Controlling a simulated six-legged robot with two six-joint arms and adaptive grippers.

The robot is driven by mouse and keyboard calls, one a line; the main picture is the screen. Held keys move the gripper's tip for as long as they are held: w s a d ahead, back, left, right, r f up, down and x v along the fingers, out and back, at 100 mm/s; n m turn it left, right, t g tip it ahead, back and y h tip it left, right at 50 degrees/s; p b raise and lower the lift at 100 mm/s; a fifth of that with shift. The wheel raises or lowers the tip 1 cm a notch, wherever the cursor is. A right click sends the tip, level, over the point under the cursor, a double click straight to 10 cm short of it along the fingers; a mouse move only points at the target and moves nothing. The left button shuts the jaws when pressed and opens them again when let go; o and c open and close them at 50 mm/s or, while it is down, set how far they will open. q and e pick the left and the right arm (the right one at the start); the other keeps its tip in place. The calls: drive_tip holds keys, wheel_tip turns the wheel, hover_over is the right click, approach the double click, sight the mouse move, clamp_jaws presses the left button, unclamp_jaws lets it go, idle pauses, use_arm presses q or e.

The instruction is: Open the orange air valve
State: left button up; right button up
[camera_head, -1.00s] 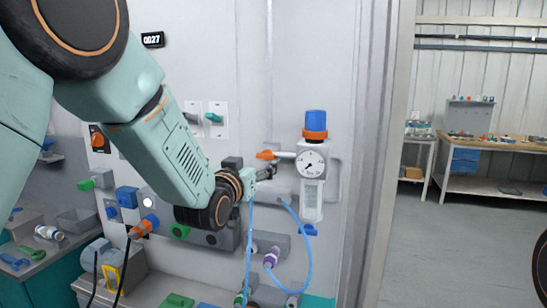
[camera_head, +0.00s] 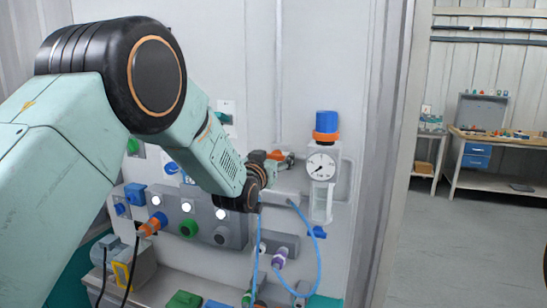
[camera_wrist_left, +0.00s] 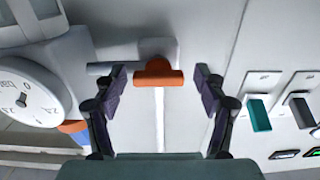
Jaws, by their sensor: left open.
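The orange air valve handle (camera_wrist_left: 158,73) sits on a grey pipe against the pale wall panel. In the wrist view it lies between the two fingers of my left gripper (camera_wrist_left: 161,80), with a gap on each side. The fingers are open and do not appear to touch it. In the head view the orange handle (camera_head: 276,155) is partly hidden by my left gripper (camera_head: 284,162). The handle is left of the regulator with its blue and orange knob (camera_head: 326,125). My right gripper is not in view.
A round pressure gauge (camera_head: 320,167) is just right of the valve. Blue hoses (camera_head: 318,250) loop below it. A grey block with lit buttons (camera_head: 186,208) is to the lower left. Teal (camera_wrist_left: 259,114) and grey switches show in the wrist view. Open floor (camera_head: 450,250) lies at right.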

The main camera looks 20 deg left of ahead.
use_arm(q)
drive_tip(key=shift+s+r, duration=0.25)
drive_tip(key=shift+s, duration=0.1)
drive_tip(key=shift+c, duration=1.1)
drive_tip(key=shift+s+d+r, duration=0.1)
drive_tip(key=shift+s+d, duration=0.05)
drive_tip(key=shift+s, duration=0.05)
drive_tip(key=shift+c, duration=1.4)
drive_tip(key=shift+w, duration=0.15)
drive_tip(key=c, duration=0.4)
drive_tip(key=shift+c, duration=1.3)
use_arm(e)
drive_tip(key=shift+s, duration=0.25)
